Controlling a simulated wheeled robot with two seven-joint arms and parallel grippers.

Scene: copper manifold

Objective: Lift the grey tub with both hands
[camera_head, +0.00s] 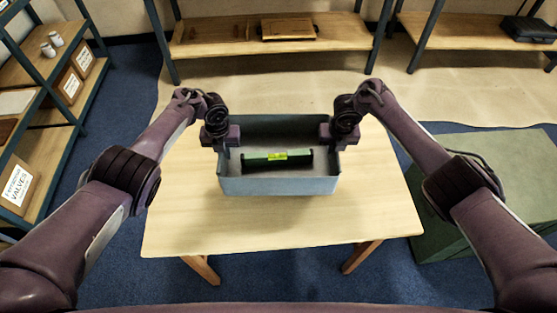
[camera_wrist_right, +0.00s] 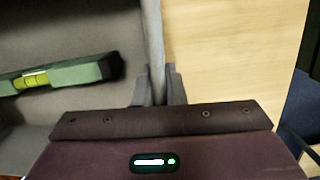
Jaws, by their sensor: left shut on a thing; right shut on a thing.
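The grey tub (camera_head: 278,186) is an open rectangular box at the middle of the wooden table; I cannot tell whether it touches the tabletop. A green spirit level (camera_head: 262,160) with a yellow vial lies inside it, and it also shows in the right wrist view (camera_wrist_right: 65,75). My left gripper (camera_head: 226,148) is shut on the tub's left wall. My right gripper (camera_head: 332,146) is shut on the right wall; in the right wrist view its fingers (camera_wrist_right: 157,88) straddle the tub's rim (camera_wrist_right: 154,35).
The wooden table (camera_head: 375,200) is clear around the tub. A shelf unit with boxes (camera_head: 70,85) stands at the left. Low wooden shelves (camera_head: 240,35) stand at the back. A green chest (camera_head: 490,165) is on the right.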

